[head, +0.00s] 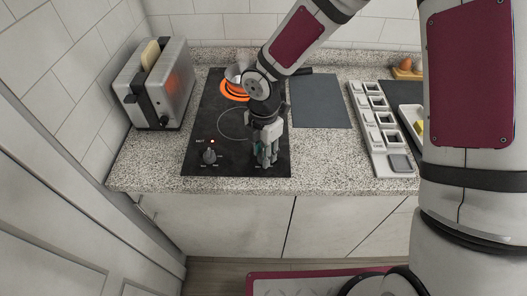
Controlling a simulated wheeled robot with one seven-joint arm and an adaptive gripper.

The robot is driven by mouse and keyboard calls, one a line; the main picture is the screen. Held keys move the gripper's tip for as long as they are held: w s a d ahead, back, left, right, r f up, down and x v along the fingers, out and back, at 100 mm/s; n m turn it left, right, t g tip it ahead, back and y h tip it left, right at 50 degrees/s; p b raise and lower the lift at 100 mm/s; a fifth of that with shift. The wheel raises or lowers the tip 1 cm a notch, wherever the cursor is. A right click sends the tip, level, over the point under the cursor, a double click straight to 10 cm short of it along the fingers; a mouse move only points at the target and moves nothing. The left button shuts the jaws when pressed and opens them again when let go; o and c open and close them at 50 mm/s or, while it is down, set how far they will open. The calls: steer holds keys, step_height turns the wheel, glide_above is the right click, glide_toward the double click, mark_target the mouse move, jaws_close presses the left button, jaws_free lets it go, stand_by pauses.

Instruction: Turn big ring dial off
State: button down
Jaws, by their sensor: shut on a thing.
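The black cooktop (200,120) lies on the counter at left. Its back ring (232,96) glows orange, partly hidden by a metal pan (235,72) and my arm. A larger thin ring outline (222,123) in front is dark. A dark dial (209,156) stands at the cooktop's front left, with a small lit lamp (212,141) above it. My gripper (266,160) points down at the cooktop's front right and is shut on the right dial there. The fingers hide most of that dial, so its setting cannot be read.
A toaster (162,85) with bread stands left of the cooktop, by the wall. A dark grey board (320,100) lies to the right. Farther right is a white rack (378,130) of small compartments. The counter's front strip (310,165) is clear.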

mark_target(263, 153)
steer(key=c, duration=1.2)
jaws_free()
steer(key=shift+c, duration=0.2)
step_height(263, 153, up, 12)
steer(key=s+d+r+m+t+h, duration=0.2)
steer(key=s+d+r+m, duration=0.4)
steer(key=d+r+m, duration=0.6)
steer(key=s+d+r+m+t+y, duration=0.1)
steer(key=s+d+r+m, duration=0.2)
steer(key=s+m, duration=0.3)
steer(key=s+d+r+m+t+y, duration=0.1)
steer(key=s+d+r+m+t, duration=0.1)
steer(key=s+m, duration=0.4)
steer(key=d+r+m, duration=0.1)
steer(key=m, duration=0.1)
steer(key=shift+s+d+r+m, duration=0.15)
steer(key=shift+s+m, duration=0.15)
steer(key=shift+m, duration=0.1)
